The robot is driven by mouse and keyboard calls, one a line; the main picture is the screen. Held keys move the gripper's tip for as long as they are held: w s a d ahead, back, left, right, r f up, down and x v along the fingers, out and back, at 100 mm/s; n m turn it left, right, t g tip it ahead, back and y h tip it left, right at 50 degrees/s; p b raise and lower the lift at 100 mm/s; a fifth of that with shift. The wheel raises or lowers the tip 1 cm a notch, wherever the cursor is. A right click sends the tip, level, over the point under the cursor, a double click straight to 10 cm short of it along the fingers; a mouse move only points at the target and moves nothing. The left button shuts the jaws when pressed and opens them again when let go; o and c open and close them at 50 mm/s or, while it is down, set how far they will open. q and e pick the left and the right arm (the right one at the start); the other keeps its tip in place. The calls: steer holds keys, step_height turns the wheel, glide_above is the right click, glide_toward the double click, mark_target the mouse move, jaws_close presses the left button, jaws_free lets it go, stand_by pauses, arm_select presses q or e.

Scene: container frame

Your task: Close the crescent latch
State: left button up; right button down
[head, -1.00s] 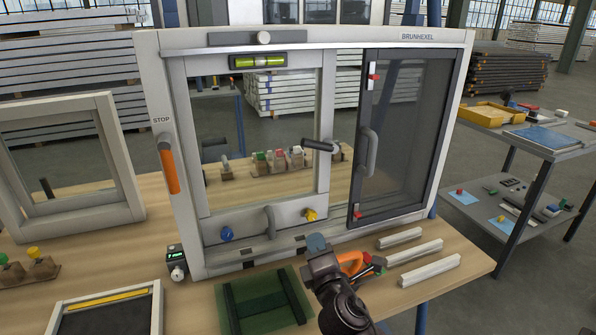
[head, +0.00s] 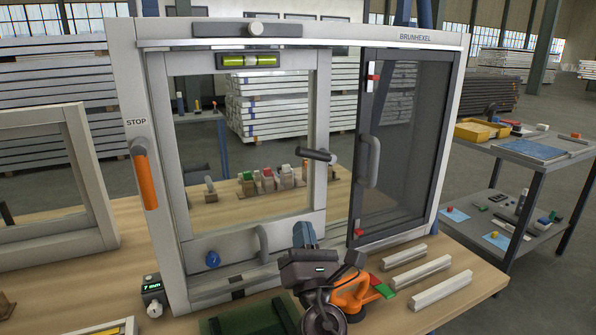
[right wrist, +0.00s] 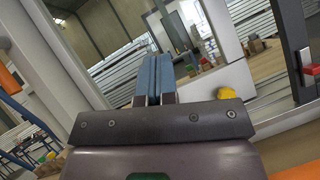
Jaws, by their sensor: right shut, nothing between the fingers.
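The crescent latch (head: 316,155) looks like a dark lever on the right stile of the clear sash, at about mid height. It lies nearly level, with its free end to the left. My right gripper (head: 304,236) is shut and empty, its blue fingers pointing up in front of the sash's lower rail, below the latch and apart from it. In the right wrist view the blue fingers (right wrist: 153,80) are together with nothing between them. I cannot make out the latch clearly there. My left gripper is not in view.
The dark-framed screen panel (head: 400,150) stands right of the latch. An orange tool (head: 352,292) and several white bars (head: 420,270) lie on the bench near my right arm. An orange-handled lever (head: 146,178) is on the left jamb.

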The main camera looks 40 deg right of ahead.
mark_target(312, 153)
arm_select(q)
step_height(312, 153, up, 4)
steer(key=p, duration=0.4)
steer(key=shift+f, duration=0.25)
arm_select(e)
steer(key=s+r+x, duration=0.1)
steer(key=r+x, duration=0.1)
steer(key=x, duration=1.1)
steer(key=shift+s+d, duration=0.25)
steer(key=shift+s, duration=0.1)
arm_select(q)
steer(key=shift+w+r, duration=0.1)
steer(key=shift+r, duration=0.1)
